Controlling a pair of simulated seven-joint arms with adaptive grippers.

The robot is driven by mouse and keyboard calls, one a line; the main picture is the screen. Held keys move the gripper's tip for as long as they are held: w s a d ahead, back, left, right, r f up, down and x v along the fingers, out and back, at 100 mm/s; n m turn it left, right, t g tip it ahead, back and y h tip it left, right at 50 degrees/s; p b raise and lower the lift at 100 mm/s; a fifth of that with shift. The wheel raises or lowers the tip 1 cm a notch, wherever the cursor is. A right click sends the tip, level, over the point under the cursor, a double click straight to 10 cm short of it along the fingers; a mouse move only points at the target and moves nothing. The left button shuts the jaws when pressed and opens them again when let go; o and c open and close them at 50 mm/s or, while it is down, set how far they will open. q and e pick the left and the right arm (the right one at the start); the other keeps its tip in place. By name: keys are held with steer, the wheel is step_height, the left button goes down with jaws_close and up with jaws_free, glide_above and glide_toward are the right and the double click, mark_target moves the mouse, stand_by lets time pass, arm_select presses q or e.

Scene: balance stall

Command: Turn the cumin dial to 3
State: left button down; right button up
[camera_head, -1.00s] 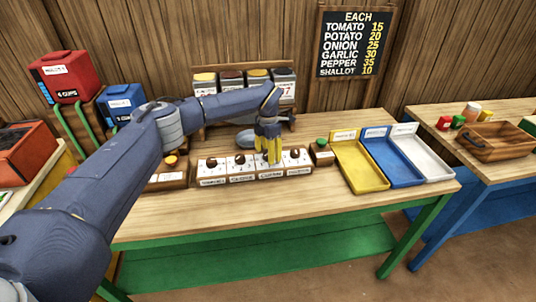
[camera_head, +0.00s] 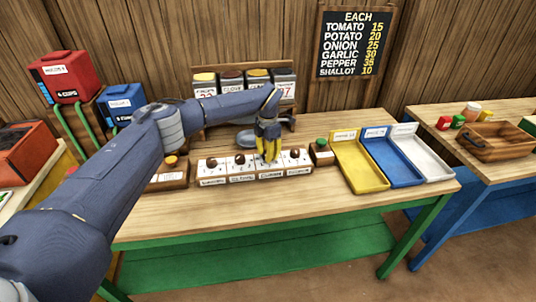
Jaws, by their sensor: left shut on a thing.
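The dial panel (camera_head: 256,178) is a long block with a white top on the wooden table, with a row of brown knobs and a label under each. The third label from the left (camera_head: 271,175) appears to read cumin. My left gripper (camera_head: 270,158) points down over that third dial, with its yellow fingers shut on the cumin knob. The fingers hide the knob and most of its scale, so its setting cannot be read. The other knobs, such as the far-right one (camera_head: 295,154), stand clear. My right gripper is not in view.
A small box with a green button (camera_head: 321,153) stands just right of the panel. Beyond it are yellow (camera_head: 349,176), blue (camera_head: 394,170) and white (camera_head: 434,164) trays. A rack of labelled canisters (camera_head: 231,83) stands behind. The table front is clear.

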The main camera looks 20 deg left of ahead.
arm_select(q)
steer(key=shift+n, duration=0.3)
steer(key=n, duration=0.8)
steer(key=shift+n, duration=0.3)
steer(key=n, duration=0.4)
steer(key=shift+n, duration=2.4)
steer(key=c, duration=0.9)
jaws_free()
